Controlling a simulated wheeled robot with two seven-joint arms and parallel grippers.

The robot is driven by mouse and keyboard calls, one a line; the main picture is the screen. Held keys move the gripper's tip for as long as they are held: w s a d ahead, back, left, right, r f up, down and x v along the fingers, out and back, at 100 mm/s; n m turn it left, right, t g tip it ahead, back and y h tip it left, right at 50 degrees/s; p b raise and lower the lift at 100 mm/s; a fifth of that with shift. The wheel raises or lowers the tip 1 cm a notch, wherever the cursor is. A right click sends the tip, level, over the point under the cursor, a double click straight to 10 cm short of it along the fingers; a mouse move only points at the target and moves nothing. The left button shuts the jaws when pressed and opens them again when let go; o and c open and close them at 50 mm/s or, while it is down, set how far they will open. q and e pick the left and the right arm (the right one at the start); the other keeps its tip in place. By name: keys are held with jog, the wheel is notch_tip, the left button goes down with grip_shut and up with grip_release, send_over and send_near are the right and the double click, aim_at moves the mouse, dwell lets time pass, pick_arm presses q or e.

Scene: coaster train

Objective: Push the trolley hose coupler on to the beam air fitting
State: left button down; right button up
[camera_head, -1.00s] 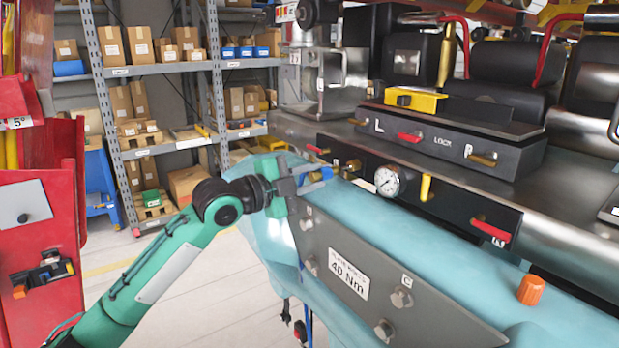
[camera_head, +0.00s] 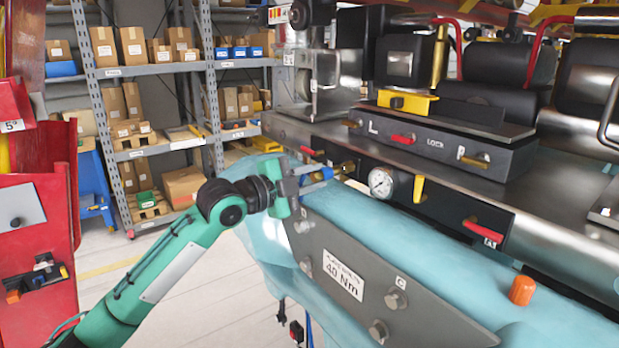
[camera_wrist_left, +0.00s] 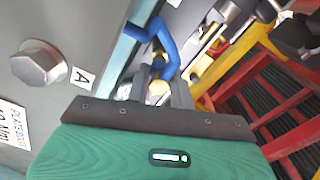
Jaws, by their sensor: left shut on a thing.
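My left gripper (camera_head: 318,178) is shut on the hose coupler, mostly hidden between the fingers. Blue (camera_head: 327,173) shows at the fingertips in the head view. The brass air fitting (camera_head: 346,168) sticks out of the black panel on the beam, just right of the fingertips. The coupler looks close to it and roughly in line; I cannot tell whether they touch. My right gripper is not in view.
A pressure gauge (camera_head: 381,182), a yellow lever (camera_head: 419,188) and red handles (camera_head: 484,230) sit along the panel right of the fitting. A grey bolted plate (camera_head: 380,290) lies below the gripper. Shelves (camera_head: 150,70) stand behind; a red cabinet (camera_head: 35,230) is at left.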

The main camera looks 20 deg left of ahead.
pick_arm(q)
jog(key=shift+w+d+r, duration=0.1)
jog(key=shift+w+d, duration=0.25)
jog(key=shift+w, duration=0.15)
dwell(0.4)
jog(key=c, duration=1.1)
grip_release()
jog(key=shift+w+d, duration=0.1)
jog(key=shift+d, duration=0.05)
jog(key=shift+c, duration=0.2)
